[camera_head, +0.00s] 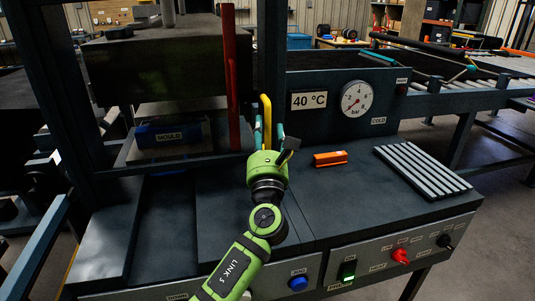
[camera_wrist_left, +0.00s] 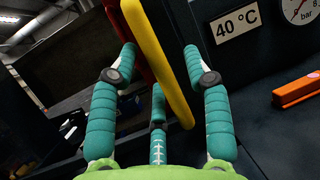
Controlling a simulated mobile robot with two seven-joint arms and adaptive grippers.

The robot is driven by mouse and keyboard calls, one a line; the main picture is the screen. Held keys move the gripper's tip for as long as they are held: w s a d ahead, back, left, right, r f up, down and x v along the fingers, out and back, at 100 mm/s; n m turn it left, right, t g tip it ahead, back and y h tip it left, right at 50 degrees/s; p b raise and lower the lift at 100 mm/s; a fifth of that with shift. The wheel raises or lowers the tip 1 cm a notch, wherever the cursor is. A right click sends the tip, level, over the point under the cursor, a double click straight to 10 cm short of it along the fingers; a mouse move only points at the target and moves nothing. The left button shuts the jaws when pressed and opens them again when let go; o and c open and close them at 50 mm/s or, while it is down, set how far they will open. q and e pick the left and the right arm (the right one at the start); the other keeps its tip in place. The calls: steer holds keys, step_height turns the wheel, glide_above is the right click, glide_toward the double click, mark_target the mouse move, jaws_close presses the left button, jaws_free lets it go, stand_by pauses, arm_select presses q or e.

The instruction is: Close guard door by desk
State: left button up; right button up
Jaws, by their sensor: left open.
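A yellow handle (camera_head: 266,112) stands upright near the right post of the press, with a red upright bar (camera_head: 231,75) just left of it. The handle also crosses the left wrist view (camera_wrist_left: 158,50) at a slant. The guard door's panel is not clearly distinguishable. My left gripper (camera_head: 269,133) is open, its teal fingers pointing at the handle. In the left wrist view the handle lies between the spread fingers, with gaps to the two outer ones. Whether the lower finger touches it I cannot tell. My right gripper is not in view.
A blue mould (camera_head: 168,133) sits inside the press at left. On the desk lie an orange tool (camera_head: 330,159) and a grey slatted plate (camera_head: 422,171). A gauge panel (camera_head: 340,103) stands behind. Buttons and switches (camera_head: 400,256) line the front.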

arm_select(q)
steer(key=v, duration=1.1)
steer(key=shift+d+f, duration=0.15)
